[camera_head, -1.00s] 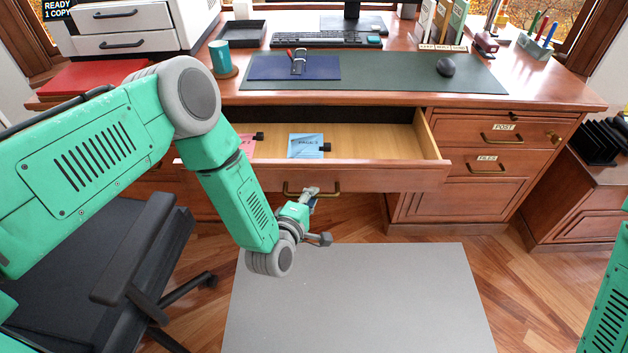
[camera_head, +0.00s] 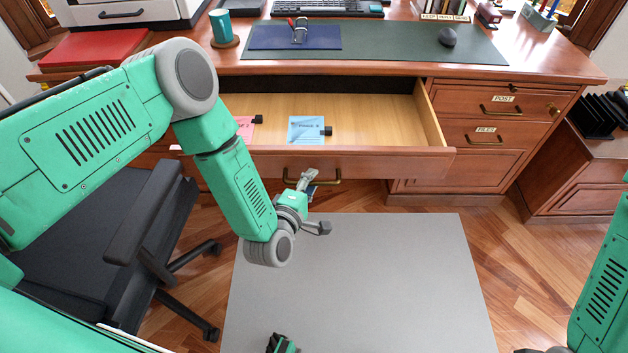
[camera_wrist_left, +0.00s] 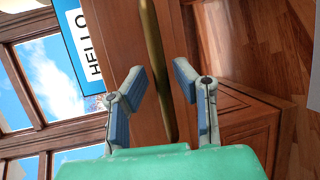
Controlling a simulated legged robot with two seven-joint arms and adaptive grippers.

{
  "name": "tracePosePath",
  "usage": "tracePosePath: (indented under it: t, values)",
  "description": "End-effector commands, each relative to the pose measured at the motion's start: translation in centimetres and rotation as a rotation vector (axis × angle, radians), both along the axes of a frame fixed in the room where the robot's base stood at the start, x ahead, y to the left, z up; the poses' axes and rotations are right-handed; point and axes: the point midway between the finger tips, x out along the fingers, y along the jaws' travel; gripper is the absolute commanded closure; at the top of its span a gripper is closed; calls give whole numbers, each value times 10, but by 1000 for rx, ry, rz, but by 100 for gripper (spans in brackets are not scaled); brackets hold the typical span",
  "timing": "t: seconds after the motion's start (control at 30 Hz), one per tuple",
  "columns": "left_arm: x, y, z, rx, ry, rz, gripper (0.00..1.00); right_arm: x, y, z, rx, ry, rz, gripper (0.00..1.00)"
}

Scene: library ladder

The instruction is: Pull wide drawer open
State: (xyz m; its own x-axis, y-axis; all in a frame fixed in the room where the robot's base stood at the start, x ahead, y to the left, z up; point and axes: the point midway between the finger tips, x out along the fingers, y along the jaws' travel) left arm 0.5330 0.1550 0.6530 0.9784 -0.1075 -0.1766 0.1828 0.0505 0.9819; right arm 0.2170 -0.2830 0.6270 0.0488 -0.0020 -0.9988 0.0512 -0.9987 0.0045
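The wide drawer (camera_head: 330,163) under the desk top stands pulled out, its pale wood inside showing. Its brass bar handle (camera_head: 330,181) is on the front face. My left gripper (camera_head: 312,188) is at the left part of this handle. In the left wrist view the handle (camera_wrist_left: 153,60) passes between the two blue-padded fingers (camera_wrist_left: 160,80), which stand apart with gaps beside the bar. Contact with the bar cannot be told. A blue card (camera_head: 306,130) and a pink card (camera_head: 244,127) lie in the drawer.
A black office chair (camera_head: 100,235) stands at the lower left, close to my left arm. A grey mat (camera_head: 360,285) lies on the floor before the desk. Side drawers labelled POST (camera_head: 500,108) and FILES (camera_head: 485,140) are closed at the right.

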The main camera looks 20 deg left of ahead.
Motion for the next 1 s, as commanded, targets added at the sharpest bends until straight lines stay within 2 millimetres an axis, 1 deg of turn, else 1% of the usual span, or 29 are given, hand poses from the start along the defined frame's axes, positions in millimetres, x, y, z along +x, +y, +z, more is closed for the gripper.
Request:
tracePosePath:
  t: [0.3,0.43,0.57,0.8,0.9,1.0]
  values:
    - [-1,-4,-1,-1,6,-6,68,0,0,0,0,-1,0,60]
    - [-10,-4,0,-1,8,-7,68,-2,0,-1,0,-2,0,60]
    - [-31,0,4,-1,10,-6,68,-2,0,0,0,-2,0,60]
    - [-82,7,13,-3,11,-6,68,-2,0,0,0,-3,0,60]
    - [-98,9,17,-3,10,-5,68,-2,0,0,0,-3,0,60]
    - [-109,11,19,-1,8,-4,68,-2,0,0,0,-3,0,60]
